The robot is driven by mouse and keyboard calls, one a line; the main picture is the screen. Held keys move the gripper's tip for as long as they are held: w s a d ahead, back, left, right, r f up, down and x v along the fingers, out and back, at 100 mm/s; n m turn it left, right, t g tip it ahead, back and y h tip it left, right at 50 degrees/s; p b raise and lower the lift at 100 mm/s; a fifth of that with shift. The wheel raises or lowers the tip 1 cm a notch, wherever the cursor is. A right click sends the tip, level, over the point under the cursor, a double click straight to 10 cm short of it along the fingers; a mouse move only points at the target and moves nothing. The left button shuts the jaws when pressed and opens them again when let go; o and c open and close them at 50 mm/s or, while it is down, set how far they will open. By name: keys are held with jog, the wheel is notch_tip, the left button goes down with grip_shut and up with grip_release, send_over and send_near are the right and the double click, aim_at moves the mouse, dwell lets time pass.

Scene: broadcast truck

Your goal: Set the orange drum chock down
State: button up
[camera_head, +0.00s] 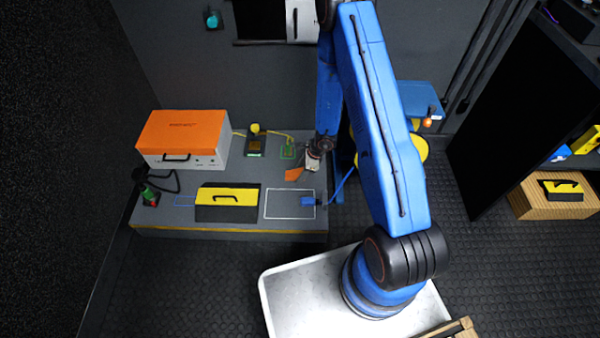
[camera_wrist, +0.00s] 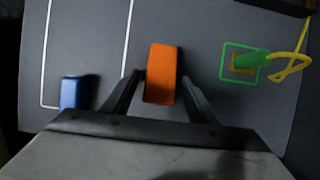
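The orange drum chock (camera_wrist: 161,73) is between the two fingers of my gripper (camera_wrist: 162,80) in the wrist view, with a finger close against each side. In the head view the chock (camera_head: 294,174) shows as a small tilted orange piece at the end of my gripper (camera_head: 312,160), over the right part of the grey bench (camera_head: 160,217). I cannot tell whether its underside touches the bench top. A white outlined rectangle (camera_head: 290,191) on the bench lies just in front of the chock; its lines also show at the left in the wrist view.
A blue piece (camera_head: 308,201) sits at the rectangle's right end. A green outlined square (camera_wrist: 224,62) with a green and yellow cabled plug (camera_wrist: 250,60) lies beside the chock. A yellow-black case (camera_head: 228,198) and an orange-topped box (camera_head: 182,135) stand to the left.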

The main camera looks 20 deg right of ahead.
jog(key=v, duration=1.2)
jog(key=s+a+r+n, duration=0.2)
jog(key=r+n, duration=0.2)
jog(key=r, duration=0.7)
jog(key=s+a+r+n+t, duration=0.1)
jog(key=s+a+r+n, duration=0.2)
jog(key=r, duration=0.7)
jog(key=s+a+r+n, duration=0.15)
jog(key=r+n, duration=0.35)
jog(key=r, duration=0.6)
jog(key=s+d+r+n+h, duration=0.1)
jog(key=s+d+r+n, duration=0.2)
jog(key=s+r, duration=0.2)
jog(key=s+d+r+n+t+h, duration=0.1)
jog(key=s+r, duration=0.4)
jog(key=s, duration=0.6)
jog(key=s+d+r+n+t+h, duration=0.1)
jog(key=s+d+r+n, duration=0.3)
jog(key=s, duration=0.4)
jog(key=shift+s+d+r+n+h, duration=0.35)
jog(key=shift+r+n+h, duration=0.25)
jog(key=shift+n+h, duration=0.15)
